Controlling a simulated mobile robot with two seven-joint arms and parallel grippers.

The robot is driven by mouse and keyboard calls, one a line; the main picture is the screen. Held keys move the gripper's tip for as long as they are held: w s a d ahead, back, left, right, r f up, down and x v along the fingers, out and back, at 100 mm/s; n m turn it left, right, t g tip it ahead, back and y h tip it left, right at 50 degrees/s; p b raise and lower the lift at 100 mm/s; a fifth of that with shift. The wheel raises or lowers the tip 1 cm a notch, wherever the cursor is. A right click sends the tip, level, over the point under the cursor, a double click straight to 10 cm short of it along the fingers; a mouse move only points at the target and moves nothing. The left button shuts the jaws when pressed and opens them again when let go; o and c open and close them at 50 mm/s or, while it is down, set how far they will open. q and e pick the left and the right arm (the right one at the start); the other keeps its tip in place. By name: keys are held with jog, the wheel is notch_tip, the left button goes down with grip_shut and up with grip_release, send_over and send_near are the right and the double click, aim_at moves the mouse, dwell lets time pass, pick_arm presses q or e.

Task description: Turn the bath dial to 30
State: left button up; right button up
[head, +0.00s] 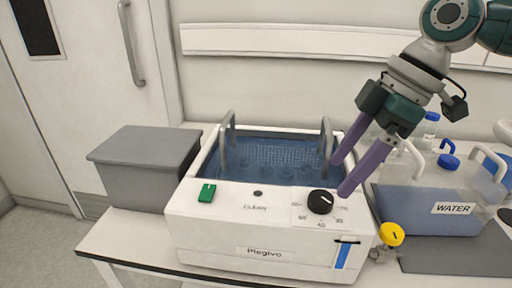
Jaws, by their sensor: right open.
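The white bath (250,226), labelled Plegivo, stands on the table with water in its basin. Its black dial (320,202) is on the sloped front panel, at the right, with numbers printed around it. The dial's exact setting is too small to read. My right gripper (341,177) comes in from the upper right with long purple fingers. It is open, its fingertips close to the dial's upper right side, one behind and one nearer the front. Nothing shows between the fingers. I cannot tell whether a finger touches the dial. My left gripper is not in view.
A grey lidded box (145,165) stands left of the bath. A yellow knob (392,234) sits by the bath's right side. Two grey handles rise from the basin. The table's front left is clear.

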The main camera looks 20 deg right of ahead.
jog(key=shift+v, duration=2.1)
